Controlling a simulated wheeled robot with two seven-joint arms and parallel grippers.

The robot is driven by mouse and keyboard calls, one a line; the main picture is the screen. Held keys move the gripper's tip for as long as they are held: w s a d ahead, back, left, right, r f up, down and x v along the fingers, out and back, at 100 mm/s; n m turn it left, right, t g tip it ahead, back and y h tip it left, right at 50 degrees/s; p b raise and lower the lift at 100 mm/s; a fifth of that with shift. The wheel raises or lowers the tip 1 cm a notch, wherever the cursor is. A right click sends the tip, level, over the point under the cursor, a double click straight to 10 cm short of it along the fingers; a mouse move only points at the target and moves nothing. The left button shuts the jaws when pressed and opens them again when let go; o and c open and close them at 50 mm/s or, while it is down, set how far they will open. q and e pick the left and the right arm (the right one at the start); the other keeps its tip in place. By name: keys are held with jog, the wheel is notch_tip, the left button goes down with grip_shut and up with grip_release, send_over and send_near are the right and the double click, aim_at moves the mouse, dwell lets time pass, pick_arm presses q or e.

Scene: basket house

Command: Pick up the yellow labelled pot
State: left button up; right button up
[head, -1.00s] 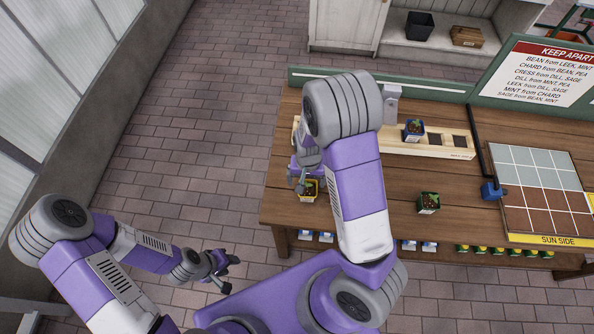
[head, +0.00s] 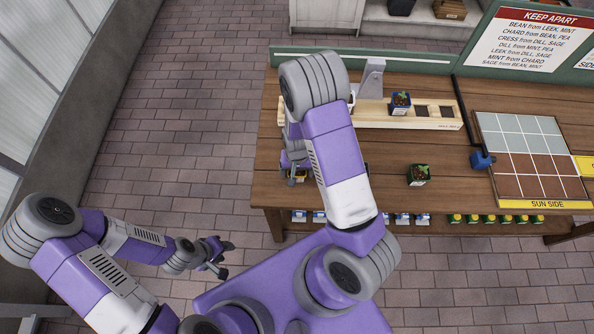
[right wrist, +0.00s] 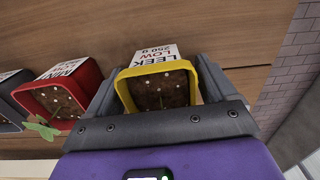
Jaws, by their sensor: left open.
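The yellow pot (right wrist: 160,86) holds brown soil with pale specks, and its white label reads LEEK, LOW, 250 G. In the right wrist view it stands between the two fingers of my right gripper (right wrist: 160,90), which lie close along both sides. Whether they press on it I cannot tell. In the head view my right gripper (head: 296,168) is at the table's left end, and only a little of the yellow pot (head: 297,179) shows under it. My left gripper (head: 217,257) is open and empty, over the floor left of the table.
A red pot (right wrist: 62,98) with a seedling and a dark pot (right wrist: 12,100) stand left of the yellow one. The wooden table (head: 390,150) holds a slotted rack (head: 440,122), a dark blue pot (head: 400,104), a green pot (head: 418,175) and a gridded tray (head: 530,202).

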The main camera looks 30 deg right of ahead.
jog(key=c, duration=1)
jog(key=shift+o, duration=0.2)
jog(key=shift+r, duration=0.15)
